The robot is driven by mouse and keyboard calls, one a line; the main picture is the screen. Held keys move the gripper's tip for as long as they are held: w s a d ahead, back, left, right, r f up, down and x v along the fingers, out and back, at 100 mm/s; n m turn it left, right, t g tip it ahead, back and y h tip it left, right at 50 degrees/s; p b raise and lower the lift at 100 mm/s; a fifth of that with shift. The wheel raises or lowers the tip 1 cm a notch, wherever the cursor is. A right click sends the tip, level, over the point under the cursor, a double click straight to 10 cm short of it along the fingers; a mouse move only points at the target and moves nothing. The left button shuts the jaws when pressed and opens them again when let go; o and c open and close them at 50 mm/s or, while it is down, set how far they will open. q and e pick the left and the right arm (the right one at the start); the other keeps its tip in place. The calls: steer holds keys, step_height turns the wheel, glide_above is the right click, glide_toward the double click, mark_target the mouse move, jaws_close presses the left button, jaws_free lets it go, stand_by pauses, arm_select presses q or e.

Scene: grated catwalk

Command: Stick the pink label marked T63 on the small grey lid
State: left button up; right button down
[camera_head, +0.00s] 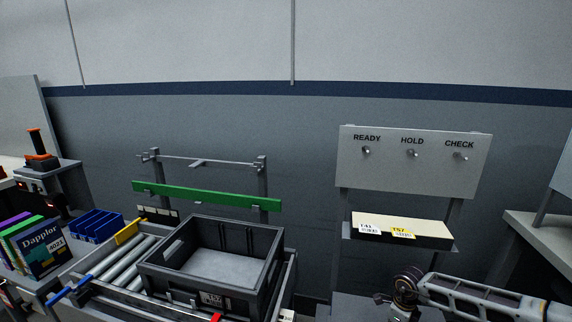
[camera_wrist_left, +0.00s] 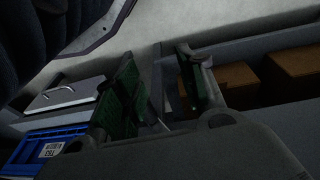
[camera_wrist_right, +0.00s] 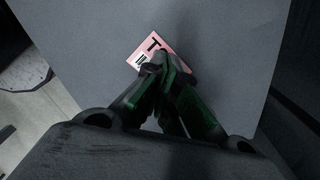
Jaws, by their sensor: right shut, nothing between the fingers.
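The pink label (camera_wrist_right: 150,50) lies on a flat grey surface (camera_wrist_right: 225,35) in the right wrist view, partly hidden by my fingertips; a "T" and part of a barcode show. My right gripper (camera_wrist_right: 162,62) is shut right over the label, with nothing between its fingers; I cannot tell whether they touch it. My right arm's wrist (camera_head: 405,287) is at the lower right of the head view. My left gripper (camera_wrist_left: 158,60) is open and empty in the left wrist view. A light grey flat piece with a dark handle (camera_wrist_left: 65,95) lies left of it; I cannot tell if this is the small lid.
A shelf (camera_head: 405,229) below the READY/HOLD/CHECK panel (camera_head: 415,165) carries white T41 (camera_head: 367,227) and yellow T57 (camera_head: 401,232) labels. A dark crate (camera_head: 205,285) stands on the roller conveyor (camera_head: 120,262). Brown boxes (camera_wrist_left: 235,85) and a blue bin (camera_wrist_left: 40,155) flank my left gripper.

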steer(key=shift+f+b, duration=0.5)
steer(key=shift+f, duration=0.5)
stand_by(0.9)
steer(key=shift+r, duration=0.15)
steer(key=shift+r+p, duration=2.9)
steer(key=shift+r, duration=0.5)
steer(key=shift+s+f, duration=0.1)
